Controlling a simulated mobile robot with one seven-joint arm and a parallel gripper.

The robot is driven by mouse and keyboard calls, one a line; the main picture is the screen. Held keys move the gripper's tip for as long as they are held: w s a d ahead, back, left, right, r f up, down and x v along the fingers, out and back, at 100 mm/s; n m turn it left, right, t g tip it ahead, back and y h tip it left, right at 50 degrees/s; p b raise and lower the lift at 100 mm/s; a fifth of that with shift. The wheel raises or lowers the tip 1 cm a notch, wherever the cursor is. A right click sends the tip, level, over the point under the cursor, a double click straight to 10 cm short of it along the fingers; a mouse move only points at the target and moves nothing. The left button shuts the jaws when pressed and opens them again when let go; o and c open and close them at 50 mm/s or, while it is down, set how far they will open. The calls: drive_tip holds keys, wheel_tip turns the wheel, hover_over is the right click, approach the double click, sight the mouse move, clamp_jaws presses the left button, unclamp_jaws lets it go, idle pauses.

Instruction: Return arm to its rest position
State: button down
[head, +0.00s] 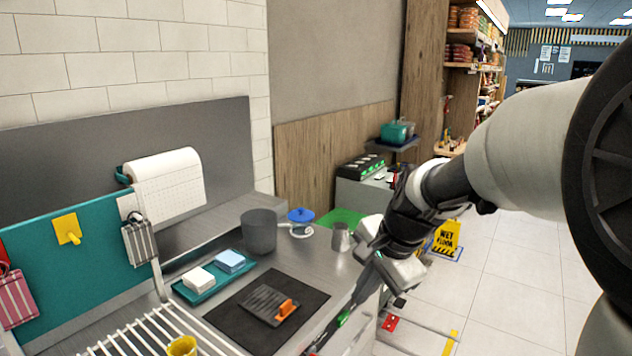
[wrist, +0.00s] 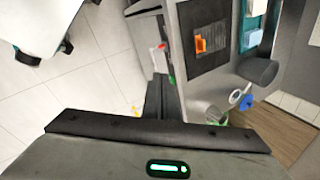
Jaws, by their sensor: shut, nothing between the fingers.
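My arm reaches in from the right of the head view and bends down at the wrist, beside the front edge of the steel counter (head: 318,262). My gripper (head: 362,290) points down and to the left by that edge, and part of it is hard to make out against the dark counter front. In the wrist view my gripper (wrist: 162,92) shows its two dark fingers together with nothing held between them.
A grey metal cup (head: 341,237) stands close left of my wrist. A dark mat (head: 225,312), a teal tray (head: 190,294) and a grey pot (head: 259,231) are on the counter. A yellow wet-floor sign (head: 447,237) stands behind my arm. Tiled floor (head: 520,275) is open at right.

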drive_tip(key=s+d+r+n+h+p, duration=0.1)
drive_tip(key=s+r+n, duration=0.2)
drive_tip(key=s, duration=0.3)
drive_tip(key=s+d+r+n+t+h+p, duration=0.1)
drive_tip(key=s+d+r+n+p, duration=0.1)
drive_tip(key=s+r+n, duration=0.2)
drive_tip(key=s+d+r+n+p, duration=0.1)
drive_tip(key=s+d+r+n, duration=0.1)
drive_tip(key=s, duration=0.8)
drive_tip(key=r+n, duration=0.1)
drive_tip(key=n, duration=0.1)
drive_tip(key=shift+r+n+t+h, duration=0.35)
drive_tip(key=shift+n+t+h, duration=0.05)
